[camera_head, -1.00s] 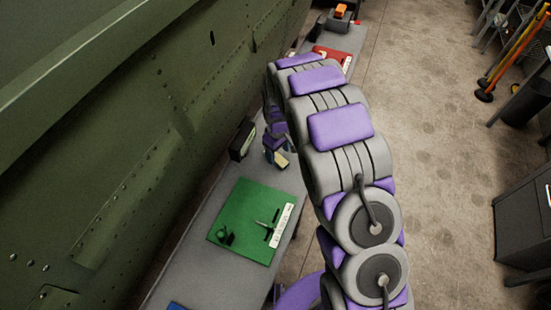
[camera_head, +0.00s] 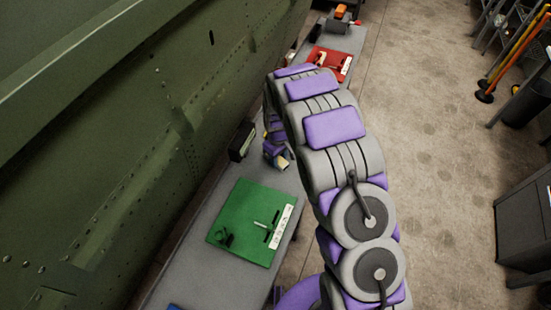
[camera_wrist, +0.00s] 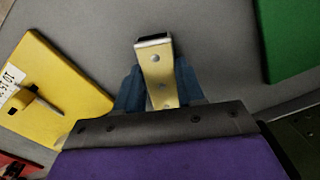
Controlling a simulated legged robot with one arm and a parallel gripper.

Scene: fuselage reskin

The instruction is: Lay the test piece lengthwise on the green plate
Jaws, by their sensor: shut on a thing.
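The test piece (camera_wrist: 157,75) is a flat, pale gold strip with holes and a dark far end. It stands out between the blue fingers of my gripper (camera_wrist: 157,90), which is shut on it, in the wrist view. In the head view my gripper (camera_head: 277,157) is small and partly hidden by my arm, above the grey bench between the green plate and the far end. The green plate (camera_head: 230,217) lies on the bench, nearer the camera, with a white label strip and small dark fixtures on it. Its edge also shows at upper right in the wrist view (camera_wrist: 288,40).
A yellow plate (camera_wrist: 60,95) with a pin fixture lies left of my gripper in the wrist view. A red plate (camera_head: 330,62) lies farther along the bench. A dark box (camera_head: 242,141) stands beside the green fuselage wall (camera_head: 100,130). Bare bench surrounds the green plate.

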